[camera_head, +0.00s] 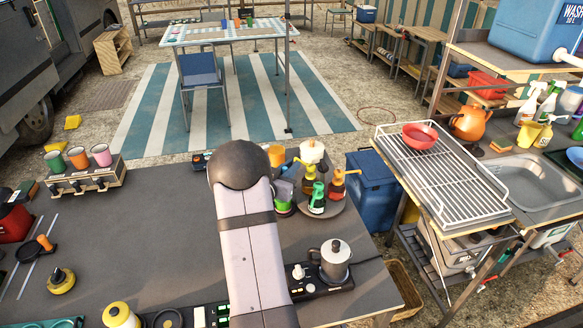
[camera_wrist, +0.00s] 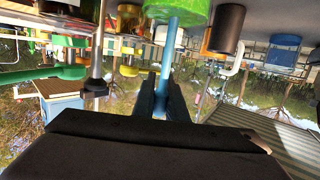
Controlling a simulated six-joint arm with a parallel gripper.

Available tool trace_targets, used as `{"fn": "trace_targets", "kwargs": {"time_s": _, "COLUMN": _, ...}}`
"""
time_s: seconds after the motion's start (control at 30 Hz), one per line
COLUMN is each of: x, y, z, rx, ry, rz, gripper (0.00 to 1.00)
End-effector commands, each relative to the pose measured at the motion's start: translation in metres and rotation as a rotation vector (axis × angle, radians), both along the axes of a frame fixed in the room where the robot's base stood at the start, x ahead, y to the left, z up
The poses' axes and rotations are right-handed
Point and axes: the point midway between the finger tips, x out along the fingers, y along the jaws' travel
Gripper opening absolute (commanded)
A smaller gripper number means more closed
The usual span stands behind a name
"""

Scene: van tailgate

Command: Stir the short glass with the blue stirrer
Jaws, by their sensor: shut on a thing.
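In the wrist view my gripper (camera_wrist: 166,88) is shut on the blue stirrer (camera_wrist: 180,38), a light-blue stick. The stirrer runs from the fingers to a bright green thing (camera_wrist: 180,10) at the picture's top edge; I cannot tell whether it is inside it or in front of it. In the head view my arm hides the gripper and the stirrer. A small vessel with a grey upper part and a bright green base (camera_head: 283,205) stands just right of my arm; I cannot tell whether it is the short glass.
A moka pot (camera_head: 335,262) stands near the front right. A cup rack (camera_head: 88,182) is at the left.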

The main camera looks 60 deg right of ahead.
Motion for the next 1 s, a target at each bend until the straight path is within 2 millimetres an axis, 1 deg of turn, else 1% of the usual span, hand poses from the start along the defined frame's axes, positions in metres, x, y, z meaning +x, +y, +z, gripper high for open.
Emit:
{"fn": "trace_targets", "kwargs": {"time_s": 0.23, "x": 0.000, "y": 0.000, "z": 0.000, "rx": 0.000, "ry": 0.000, "rz": 0.000, "gripper": 0.00}}
{"fn": "trace_targets", "kwargs": {"time_s": 0.37, "x": 0.000, "y": -0.001, "z": 0.005, "rx": -0.001, "ry": 0.000, "rz": -0.001, "gripper": 0.00}}
{"fn": "trace_targets", "kwargs": {"time_s": 1.0, "x": 0.002, "y": -0.009, "z": 0.049, "rx": -0.001, "ry": -0.001, "rz": -0.001, "gripper": 0.00}}
